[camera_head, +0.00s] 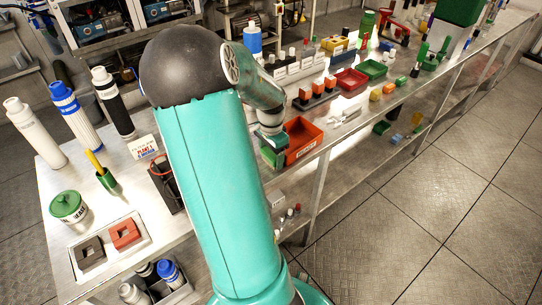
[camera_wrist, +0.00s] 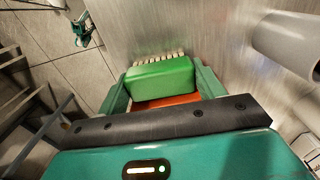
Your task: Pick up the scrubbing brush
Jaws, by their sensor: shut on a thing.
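The scrubbing brush (camera_wrist: 160,78) is a green block with a row of pale bristles along its far edge in the wrist view. My gripper (camera_wrist: 161,86) has a teal finger on each side of it and is shut on it. An orange-red surface shows just below the block; I cannot tell what it belongs to. In the head view my gripper (camera_head: 272,152) is at the bench's front edge, beside a red tray (camera_head: 303,139). My arm hides much of the area there, and the brush is hard to make out.
The metal bench (camera_head: 200,200) holds several upright cartridges (camera_head: 75,115) at left and a green-lidded jar (camera_head: 68,206). Red (camera_head: 350,80) and green (camera_head: 371,68) bins stand further along. A pale cylinder (camera_wrist: 290,45) is at right in the wrist view. The floor (camera_head: 440,190) at right is clear.

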